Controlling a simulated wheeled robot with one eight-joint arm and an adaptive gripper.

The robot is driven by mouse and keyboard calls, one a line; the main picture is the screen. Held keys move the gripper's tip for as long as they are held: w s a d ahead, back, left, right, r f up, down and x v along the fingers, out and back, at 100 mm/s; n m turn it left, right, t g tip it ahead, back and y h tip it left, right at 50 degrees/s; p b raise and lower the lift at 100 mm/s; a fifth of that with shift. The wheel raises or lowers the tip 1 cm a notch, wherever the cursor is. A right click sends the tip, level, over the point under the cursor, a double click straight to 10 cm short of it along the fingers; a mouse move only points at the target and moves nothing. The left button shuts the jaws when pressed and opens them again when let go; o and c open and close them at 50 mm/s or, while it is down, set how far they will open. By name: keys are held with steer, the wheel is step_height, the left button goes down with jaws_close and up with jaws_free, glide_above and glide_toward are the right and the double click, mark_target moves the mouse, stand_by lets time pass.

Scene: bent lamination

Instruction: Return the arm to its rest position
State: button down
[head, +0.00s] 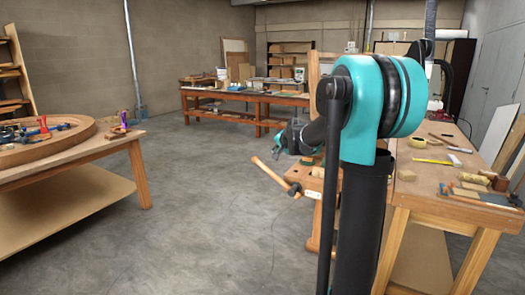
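My arm rises at the right of the middle in the head view, with a large teal joint on top of a black column. A dark link runs from it to the left and ends at my gripper (280,146), which looks small, dark and teal. The gripper is in the air beside the near workbench, above the wooden vise handle (270,174). No object shows in it. Its fingers are too small to tell whether they are open or shut.
The near workbench (425,187) on the right holds several tools and wood blocks. A table (90,151) on the left carries a curved wooden form (72,138) with clamps. A long bench (240,94) stands at the back. The grey floor (205,215) between them is clear.

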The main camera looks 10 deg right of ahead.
steer(key=s+f+n+g, duration=0.2)
steer(key=s+f, duration=0.5)
steer(key=s, duration=0.7)
steer(key=s+f+n+g+h, duration=0.1)
steer(key=s+f+n, duration=0.3)
steer(key=s, duration=1)
steer(key=s+d+f+n+g+h, duration=0.1)
steer(key=s+f+n+g, duration=0.2)
steer(key=s+f, duration=0.8)
steer(key=s, duration=0.3)
steer(key=shift+s+n, duration=0.3)
